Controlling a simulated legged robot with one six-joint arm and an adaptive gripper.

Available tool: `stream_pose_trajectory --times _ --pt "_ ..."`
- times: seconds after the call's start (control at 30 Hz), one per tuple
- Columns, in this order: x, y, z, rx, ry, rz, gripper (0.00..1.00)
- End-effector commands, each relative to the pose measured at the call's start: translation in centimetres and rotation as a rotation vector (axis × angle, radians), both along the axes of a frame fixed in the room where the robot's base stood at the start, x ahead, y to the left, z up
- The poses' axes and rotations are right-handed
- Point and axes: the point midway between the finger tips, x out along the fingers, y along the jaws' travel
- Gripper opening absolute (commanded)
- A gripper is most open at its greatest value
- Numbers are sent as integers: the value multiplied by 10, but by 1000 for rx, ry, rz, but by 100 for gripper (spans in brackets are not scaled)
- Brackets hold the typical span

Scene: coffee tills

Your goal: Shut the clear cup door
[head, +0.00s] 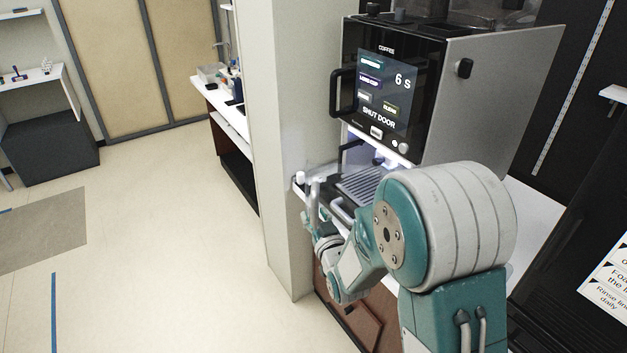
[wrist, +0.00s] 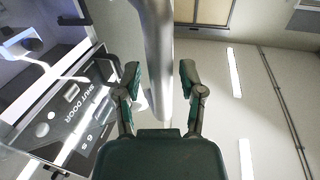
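The coffee machine (head: 387,85) has a black front, and its screen (head: 385,90) reads "6 s" and "SHUT DOOR". The clear cup door is hard to make out in the head view; it appears to stand swung out at the left of the cup bay. A pale upright bar, apparently its handle (head: 315,188), shows by my gripper (head: 318,215). In the wrist view this bar (wrist: 157,45) runs between the two fingers of my gripper (wrist: 160,82). The fingers are apart, with gaps on both sides of the bar. The screen (wrist: 88,112) also shows at the left there.
A slotted drip tray (head: 362,187) lies under the lit cup bay. A fixed black handle (head: 343,93) sticks out at the machine's left. A pale pillar (head: 277,130) stands close left of my gripper. Open floor (head: 170,240) lies farther left.

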Motion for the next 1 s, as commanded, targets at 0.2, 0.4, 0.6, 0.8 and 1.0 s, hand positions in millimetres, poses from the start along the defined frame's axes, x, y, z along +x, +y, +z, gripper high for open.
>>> stream_pose_trajectory --times 0.2,0.4,0.6,0.8,1.0 --pt "-2 0 0 0 1 0 0" --pt "6 1 0 -1 0 0 0" --pt "25 5 0 -1 -1 0 0" --pt "43 8 0 0 -1 -2 0" --pt "58 11 0 0 -1 -2 0"
